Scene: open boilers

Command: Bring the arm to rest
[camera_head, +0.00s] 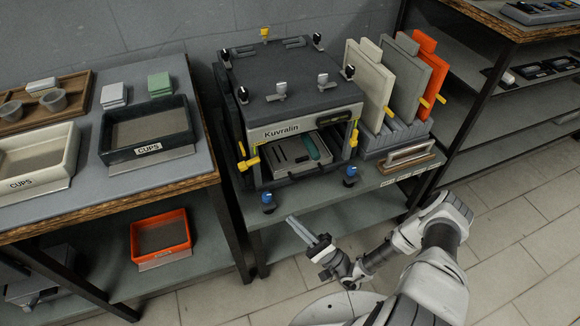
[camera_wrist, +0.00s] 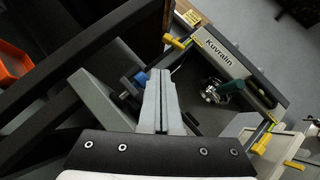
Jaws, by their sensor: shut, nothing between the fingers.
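My gripper (camera_head: 304,231) is shut and empty, in front of the machine bench and a little below its front edge in the head view. In the wrist view the two fingers of my gripper (camera_wrist: 160,84) lie together, with nothing between them. The boiler machine (camera_head: 290,105), marked Kuvralin, stands on the bench behind my gripper, apart from it. Its front is open, and a tray with a green-handled item (camera_head: 312,148) shows inside. The machine's label side also shows in the wrist view (camera_wrist: 228,58).
The bench (camera_head: 325,200) has blue knobs (camera_head: 267,198) at its front edge. Upright panels (camera_head: 400,80) stand in a rack at right. The floor at lower right (camera_head: 520,220) is clear.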

